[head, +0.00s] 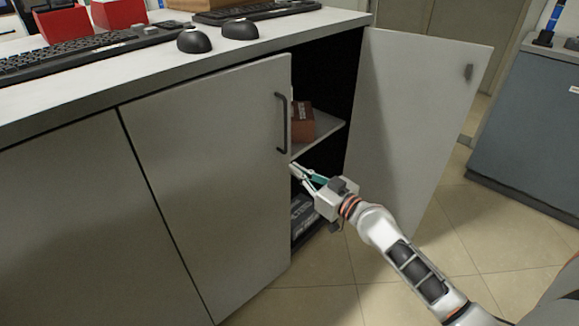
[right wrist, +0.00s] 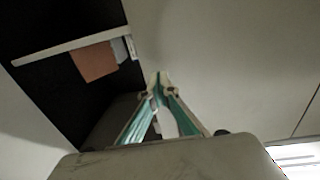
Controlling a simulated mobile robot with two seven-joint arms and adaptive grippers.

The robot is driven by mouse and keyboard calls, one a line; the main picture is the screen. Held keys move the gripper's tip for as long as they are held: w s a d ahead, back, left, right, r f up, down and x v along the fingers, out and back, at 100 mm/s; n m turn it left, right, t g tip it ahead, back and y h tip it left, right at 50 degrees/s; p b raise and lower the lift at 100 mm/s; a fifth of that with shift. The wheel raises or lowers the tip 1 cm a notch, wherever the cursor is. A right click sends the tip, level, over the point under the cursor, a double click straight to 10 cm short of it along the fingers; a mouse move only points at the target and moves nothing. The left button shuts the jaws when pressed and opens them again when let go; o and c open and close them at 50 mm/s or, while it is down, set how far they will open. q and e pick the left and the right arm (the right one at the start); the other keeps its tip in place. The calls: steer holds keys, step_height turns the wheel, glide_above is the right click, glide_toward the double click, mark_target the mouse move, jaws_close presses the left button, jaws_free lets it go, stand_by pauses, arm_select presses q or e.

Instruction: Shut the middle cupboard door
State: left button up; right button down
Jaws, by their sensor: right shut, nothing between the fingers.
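The middle cupboard door (head: 215,165) is a grey panel with a dark bar handle (head: 281,122) near its right edge. It looks about in line with the cupboard front; I cannot tell whether a small gap is left. In the right wrist view the pale door panel (right wrist: 225,65) fills the upper right. My right gripper (head: 297,171) is shut and empty, with its tips at the door's right edge, below the handle. In the right wrist view its tips (right wrist: 157,78) meet close to the door edge; contact is unclear. My left gripper is not in view.
The right cupboard door (head: 420,120) stands wide open. Inside are a shelf (head: 325,128), a brown box (head: 302,120) and a dark grey item (head: 303,215). The worktop (head: 120,75) holds keyboards and mice. Tiled floor (head: 460,235) lies clear towards a grey cabinet (head: 530,130).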

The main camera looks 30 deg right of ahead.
mark_target(284, 158)
steer(key=shift+x, duration=1.6)
steer(key=x, duration=0.3)
steer(key=shift+w+f+b, duration=0.15)
steer(key=shift+b, duration=0.25)
steer(key=shift+w, duration=0.15)
steer(key=shift+d+r, duration=0.15)
steer(key=shift+r, duration=0.25)
